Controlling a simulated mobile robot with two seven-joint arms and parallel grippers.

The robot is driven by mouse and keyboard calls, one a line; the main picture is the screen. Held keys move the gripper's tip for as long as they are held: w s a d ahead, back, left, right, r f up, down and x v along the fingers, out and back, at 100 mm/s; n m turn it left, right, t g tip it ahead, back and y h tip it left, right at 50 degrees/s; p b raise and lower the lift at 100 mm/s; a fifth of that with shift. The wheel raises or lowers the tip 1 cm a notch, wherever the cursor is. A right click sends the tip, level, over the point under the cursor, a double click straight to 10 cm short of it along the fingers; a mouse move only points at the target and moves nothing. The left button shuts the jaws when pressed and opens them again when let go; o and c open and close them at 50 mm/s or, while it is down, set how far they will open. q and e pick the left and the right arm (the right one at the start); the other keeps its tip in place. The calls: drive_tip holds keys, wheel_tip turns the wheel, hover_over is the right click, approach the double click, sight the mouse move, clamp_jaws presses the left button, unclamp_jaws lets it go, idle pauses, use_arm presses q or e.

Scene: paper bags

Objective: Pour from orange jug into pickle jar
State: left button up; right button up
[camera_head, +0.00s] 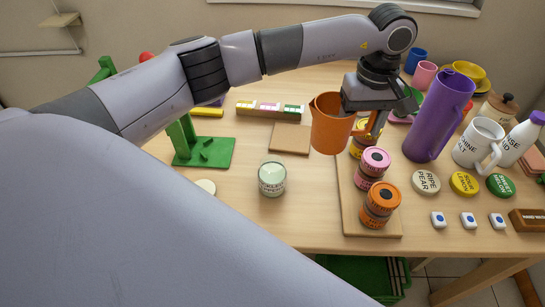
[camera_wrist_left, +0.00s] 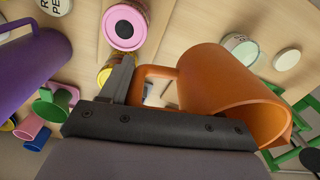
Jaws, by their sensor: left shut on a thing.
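The orange jug (camera_head: 330,126) is held in the air by my left gripper (camera_head: 372,122), above the wooden board and table. In the left wrist view the jug (camera_wrist_left: 225,90) shows its open mouth, and the gripper (camera_wrist_left: 128,85) is shut on its handle. The jug looks nearly upright in the head view. The pickle jar (camera_head: 272,179), pale green with a label, stands on the table to the left of and below the jug. It also shows in the left wrist view (camera_wrist_left: 240,47). The jug's contents are hidden. My right gripper is not in view.
A purple jug (camera_head: 438,115) and a white mug (camera_head: 478,142) stand at right, with labelled lids in front. A green stand (camera_head: 205,152) is left of the jar.

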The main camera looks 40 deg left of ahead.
use_arm(q)
drive_tip(key=shift+r, duration=0.1)
drive_tip(key=w+d+r+p, duration=0.1)
drive_tip(key=w+d+r, duration=0.2)
drive_tip(key=w+d, duration=0.1)
drive_tip(key=shift+d+r+p, duration=0.25)
drive_tip(key=shift+r+p, duration=0.05)
drive_tip(key=shift+r, duration=0.1)
drive_tip(key=shift+a, duration=0.1)
idle(0.5)
